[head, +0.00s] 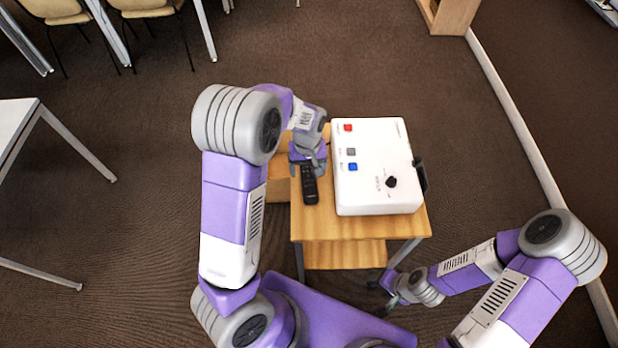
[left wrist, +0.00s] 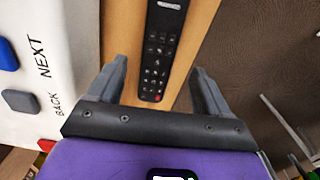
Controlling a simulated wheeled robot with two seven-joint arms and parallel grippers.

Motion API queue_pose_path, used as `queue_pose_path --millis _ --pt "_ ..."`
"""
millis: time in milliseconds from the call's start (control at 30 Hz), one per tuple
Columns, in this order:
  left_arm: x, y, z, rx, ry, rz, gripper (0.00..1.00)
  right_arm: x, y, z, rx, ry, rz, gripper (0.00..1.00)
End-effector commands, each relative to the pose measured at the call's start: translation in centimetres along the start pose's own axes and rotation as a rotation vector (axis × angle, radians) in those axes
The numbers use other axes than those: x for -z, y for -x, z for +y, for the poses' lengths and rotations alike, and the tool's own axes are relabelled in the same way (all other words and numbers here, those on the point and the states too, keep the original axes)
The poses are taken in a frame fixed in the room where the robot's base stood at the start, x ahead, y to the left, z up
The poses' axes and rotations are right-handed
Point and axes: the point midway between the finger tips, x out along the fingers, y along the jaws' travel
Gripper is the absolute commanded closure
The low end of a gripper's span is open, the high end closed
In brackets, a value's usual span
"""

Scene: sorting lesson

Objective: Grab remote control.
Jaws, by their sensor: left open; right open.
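The black remote control (head: 309,184) lies on the wooden table (head: 315,226), close to its left edge and beside a white box. My left gripper (head: 307,157) is over the far end of the remote, pointing down. In the left wrist view the remote (left wrist: 160,50) runs between the two open fingers of my left gripper (left wrist: 165,88), with a gap on each side. I cannot tell how high the fingertips are above the table. My right gripper (head: 388,294) is low at the right, off the table's near right corner, and away from the remote.
The white box (head: 372,190) with red, grey and blue buttons and a black knob (head: 391,182) fills most of the table's right side. In the left wrist view the box (left wrist: 50,60) stands just left of the gripper. Desks and chairs stand far left.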

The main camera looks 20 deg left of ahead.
Motion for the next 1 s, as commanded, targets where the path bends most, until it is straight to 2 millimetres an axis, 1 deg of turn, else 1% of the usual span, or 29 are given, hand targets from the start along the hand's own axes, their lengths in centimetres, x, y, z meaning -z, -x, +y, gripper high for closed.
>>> queue_pose_path --millis 33,200,300,467,500,567,800,900,1000 --pt "0.0 -1.1 0.0 0.002 0.001 -0.003 0.21 0.1 -0.4 0.2 0.000 0.000 0.001 0.39" --pt "0.1 -3.6 0.1 0.002 -0.001 -0.003 0.21 0.1 -1.2 0.4 0.000 0.000 0.001 0.39" --pt "0.1 -4.1 0.1 0.000 -0.001 -0.001 0.21 0.1 -1.2 0.5 0.000 0.000 0.001 0.39" --pt "0.1 -4.0 0.1 0.000 -0.001 -0.001 0.21 0.1 -1.2 0.4 0.000 0.000 0.001 0.39" --pt "0.1 -4.0 0.1 0.000 -0.001 -0.001 0.24 0.1 -1.2 0.4 0.000 0.000 0.001 0.39" --pt "0.1 -4.0 0.1 0.000 -0.001 -0.001 0.34 0.1 -1.2 0.4 0.000 0.000 0.001 0.39" --pt "0.1 -4.0 0.1 0.000 -0.001 0.000 0.70 0.1 -1.2 0.4 0.000 0.000 0.001 0.39" --pt "0.1 -4.0 0.2 0.000 -0.001 0.000 0.84 0.1 -1.2 0.4 0.000 0.000 0.001 0.39" --pt "0.1 -4.0 0.2 0.000 -0.001 0.000 0.84 0.1 -1.2 0.4 0.000 0.000 0.001 0.39"
